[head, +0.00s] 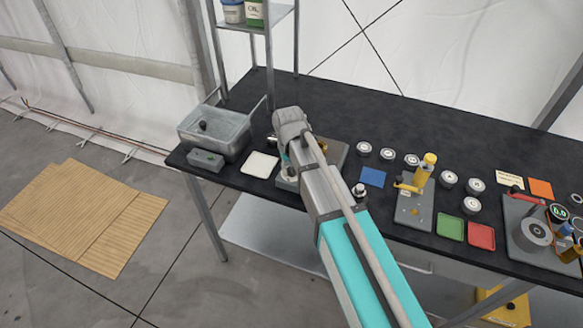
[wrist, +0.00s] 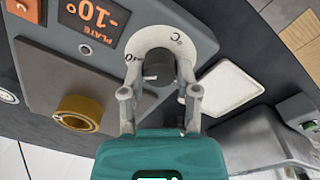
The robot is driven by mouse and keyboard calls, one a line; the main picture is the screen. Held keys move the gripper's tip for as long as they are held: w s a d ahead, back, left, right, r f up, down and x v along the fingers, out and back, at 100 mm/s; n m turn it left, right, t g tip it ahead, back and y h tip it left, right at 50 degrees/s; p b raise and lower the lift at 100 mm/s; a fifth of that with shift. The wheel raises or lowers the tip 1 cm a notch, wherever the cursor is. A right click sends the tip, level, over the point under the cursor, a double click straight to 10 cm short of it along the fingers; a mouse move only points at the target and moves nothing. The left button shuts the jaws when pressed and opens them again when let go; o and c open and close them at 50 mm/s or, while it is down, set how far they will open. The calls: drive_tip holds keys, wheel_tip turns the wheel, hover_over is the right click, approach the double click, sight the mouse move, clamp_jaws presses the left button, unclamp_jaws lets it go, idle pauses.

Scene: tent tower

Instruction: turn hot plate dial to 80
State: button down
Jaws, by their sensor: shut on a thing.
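The hot plate is a grey unit (wrist: 60,75) in the wrist view. Its orange display (wrist: 97,17), marked PLATE, appears to read -10°, at a slant. Its dial has a dark round knob (wrist: 159,66) on a pale disc (wrist: 205,52) with a °C mark; the other scale marks are mostly hidden. My gripper (wrist: 159,82) is shut on the knob, one finger on each side. In the head view the hot plate (head: 333,152) is largely hidden behind my arm.
A white tray (head: 259,163) lies beside the hot plate, with a metal basin (head: 215,130) farther left. A brass-coloured ring (wrist: 79,113) is on the unit's face. Blue (head: 373,177), green (head: 451,228) and red (head: 481,236) trays and several lidded jars stand to the right.

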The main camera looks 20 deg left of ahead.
drive_tip(key=shift+m, duration=0.9)
drive_tip(key=shift+c, duration=1.7)
unclamp_jaws()
drive_tip(key=shift+n, duration=0.3)
